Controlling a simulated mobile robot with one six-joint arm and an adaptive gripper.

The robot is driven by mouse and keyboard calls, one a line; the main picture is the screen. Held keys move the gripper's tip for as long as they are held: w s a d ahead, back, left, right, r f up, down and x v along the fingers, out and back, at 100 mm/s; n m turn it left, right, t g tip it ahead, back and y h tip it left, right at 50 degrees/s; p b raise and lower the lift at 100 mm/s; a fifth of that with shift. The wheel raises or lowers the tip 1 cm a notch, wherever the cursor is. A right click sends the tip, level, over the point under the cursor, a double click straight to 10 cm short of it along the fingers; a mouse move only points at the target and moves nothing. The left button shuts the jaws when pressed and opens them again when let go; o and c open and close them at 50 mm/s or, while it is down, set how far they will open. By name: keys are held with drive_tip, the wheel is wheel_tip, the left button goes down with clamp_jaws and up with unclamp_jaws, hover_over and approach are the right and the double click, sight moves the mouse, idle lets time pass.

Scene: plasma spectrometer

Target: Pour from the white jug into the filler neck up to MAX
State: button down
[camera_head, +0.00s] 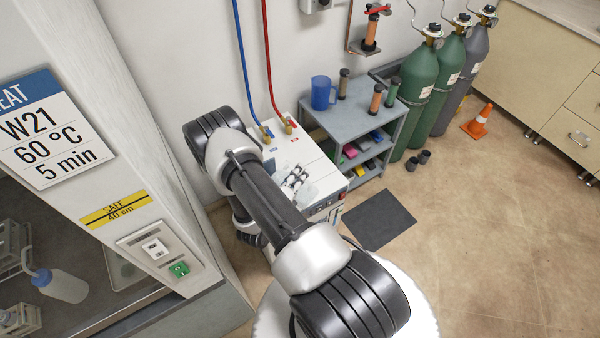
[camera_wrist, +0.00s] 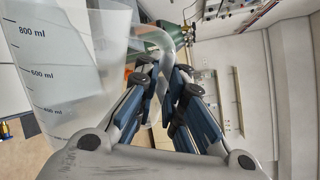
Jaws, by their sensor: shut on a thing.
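The white jug (camera_wrist: 70,85), translucent with ml marks from 400 to 800, fills the left of the wrist view. It looks close to upright there. My gripper (camera_wrist: 164,84) is shut on the jug's handle (camera_wrist: 160,38), to the right of its body. No liquid level is clear in it. In the head view my arm hides the jug and gripper. A white-topped unit (camera_head: 313,163) stands beyond my arm, with a blue and a red hose joined at its back. I cannot make out the filler neck or MAX mark; my arm covers part of the unit.
A grey cart (camera_head: 352,117) right of the unit bears a blue jug (camera_head: 322,93) and several cylinders. Green gas bottles (camera_head: 415,88) and an orange cone (camera_head: 479,122) stand further right. A fume cupboard (camera_head: 165,200) is close on the left.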

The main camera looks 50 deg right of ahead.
drive_tip(key=shift+r, duration=0.15)
idle(0.3)
drive_tip(key=shift+w+r, duration=0.2)
drive_tip(key=shift+w, duration=0.05)
drive_tip(key=shift+w+r+n, duration=0.1)
drive_tip(key=shift+r+n, duration=0.05)
drive_tip(key=shift+n, duration=0.15)
idle(1.3)
drive_tip(key=shift+w+a+r, duration=0.1)
drive_tip(key=shift+w, duration=0.05)
drive_tip(key=shift+r, duration=0.1)
idle(1.5)
drive_tip(key=shift+w+r+n, duration=0.2)
drive_tip(key=shift+w+n, duration=0.05)
drive_tip(key=shift+n, duration=0.15)
drive_tip(key=shift+w+a+r+n, duration=0.1)
drive_tip(key=shift+w+r+n, duration=0.1)
drive_tip(key=shift+n, duration=0.1)
idle(3.2)
